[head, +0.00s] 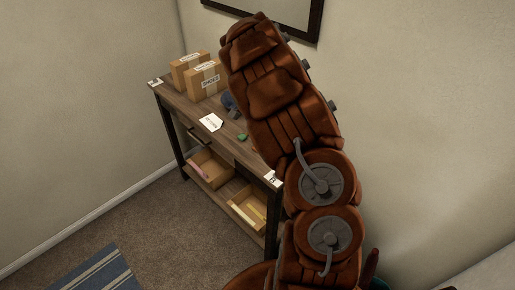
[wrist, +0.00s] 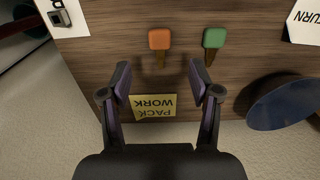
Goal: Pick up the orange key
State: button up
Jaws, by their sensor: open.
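The orange key (wrist: 159,40) lies on the wooden desk top in the wrist view, its square head away from my gripper and its dark shaft pointing toward it. My gripper (wrist: 160,82) is open and empty, its two fingertips apart on either side of the space just below the key in the picture. The key is not between the fingers.
A green key (wrist: 214,38) lies right of the orange one. A yellow note (wrist: 154,106) reading "PACK WORK", a white RETURN card (wrist: 305,22) and a dark blue rounded object (wrist: 284,104) are nearby. Cardboard boxes (head: 206,80) stand at the desk's far end (head: 172,97).

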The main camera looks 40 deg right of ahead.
jog(key=shift+a+f+p, duration=0.1)
jog(key=shift+f+p, duration=1.4)
jog(key=shift+f, duration=2.2)
jog(key=shift+c, duration=0.3)
jog(key=c, duration=0.9)
